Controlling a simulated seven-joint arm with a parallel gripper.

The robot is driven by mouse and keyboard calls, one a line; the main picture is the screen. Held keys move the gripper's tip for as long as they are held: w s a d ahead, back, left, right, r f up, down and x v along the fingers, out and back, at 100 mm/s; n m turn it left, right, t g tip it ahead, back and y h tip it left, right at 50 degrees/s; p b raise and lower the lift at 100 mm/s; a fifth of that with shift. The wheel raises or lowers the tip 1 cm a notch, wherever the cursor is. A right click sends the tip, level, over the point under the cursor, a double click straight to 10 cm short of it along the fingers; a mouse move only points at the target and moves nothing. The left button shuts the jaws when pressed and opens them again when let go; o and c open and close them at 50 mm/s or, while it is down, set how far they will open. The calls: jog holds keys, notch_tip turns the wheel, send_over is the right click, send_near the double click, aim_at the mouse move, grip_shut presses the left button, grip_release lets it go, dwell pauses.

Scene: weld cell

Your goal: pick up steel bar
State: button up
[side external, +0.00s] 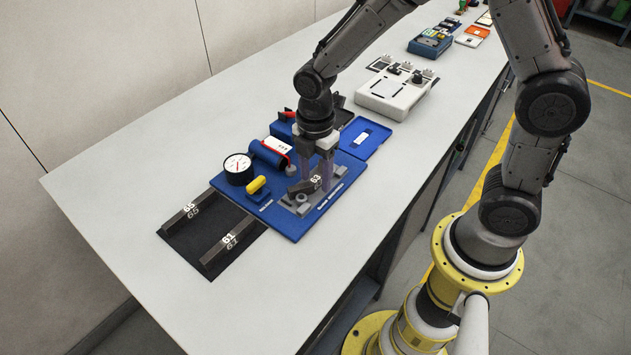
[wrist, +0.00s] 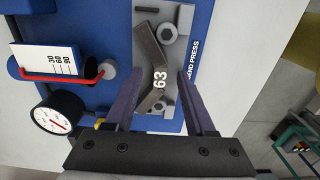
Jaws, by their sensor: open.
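A dark steel bar marked 63 (side external: 301,187) lies on the grey plate of the bend press (side external: 287,207). In the wrist view this bar (wrist: 149,45) looks bent, with an angle near its middle, and lies beside round bolt heads. My gripper (side external: 317,180) is above the press, pointing down. In the wrist view the gripper's two fingers (wrist: 160,78) are apart, one on either side of the marked part of the bar. I cannot tell whether they touch it. Two more steel bars, marked 65 (side external: 188,216) and 61 (side external: 227,247), lie on a black mat.
On the blue board a dial gauge (side external: 238,169), a yellow-handled piece (side external: 257,186) and a blue cylinder with a red lever (side external: 268,153) stand close left of my gripper. A blue case (side external: 364,138) and white device (side external: 396,93) stand behind. The near bench top is clear.

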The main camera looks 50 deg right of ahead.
grip_shut()
jog(key=shift+r, duration=0.1)
dwell(1.2)
